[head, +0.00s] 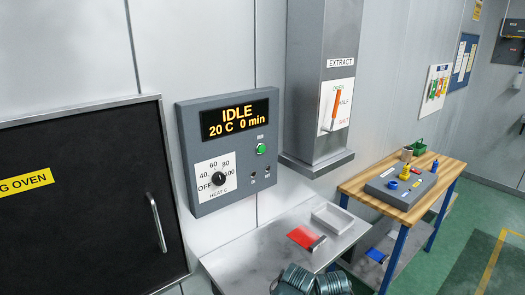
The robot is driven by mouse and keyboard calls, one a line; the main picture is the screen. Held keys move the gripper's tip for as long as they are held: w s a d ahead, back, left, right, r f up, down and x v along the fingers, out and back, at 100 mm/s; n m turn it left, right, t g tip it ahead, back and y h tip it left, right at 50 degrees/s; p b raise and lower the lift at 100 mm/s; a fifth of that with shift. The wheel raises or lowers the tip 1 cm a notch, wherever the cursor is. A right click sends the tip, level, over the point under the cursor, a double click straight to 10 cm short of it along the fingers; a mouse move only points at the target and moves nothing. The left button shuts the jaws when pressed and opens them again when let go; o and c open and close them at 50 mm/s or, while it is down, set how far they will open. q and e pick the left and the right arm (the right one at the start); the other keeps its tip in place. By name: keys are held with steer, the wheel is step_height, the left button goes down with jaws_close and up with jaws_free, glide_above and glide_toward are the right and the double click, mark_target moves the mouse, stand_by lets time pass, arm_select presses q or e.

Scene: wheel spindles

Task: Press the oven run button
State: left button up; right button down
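The oven control panel (212,187) is a grey box on the wall, right of the black oven door (85,225). Its display (236,118) reads IDLE, 20 C, 0 min. A round green button (261,149) sits below the display at right, under a small label too small to read for certain. A black heat dial (219,179) at lower left has a scale from OFF to 100; its pointer is near OFF. Two small dark controls or sockets are at lower right.
The oven door handle (158,222) is left of the panel. A metal table (235,268) below holds a tray (332,217) and a red item (302,237). Dark ribbed shapes (312,282) are cut off at the bottom. The extract duct (318,80) juts out at right.

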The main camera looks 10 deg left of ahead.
arm_select(q)
jaws_close()
stand_by(1.6)
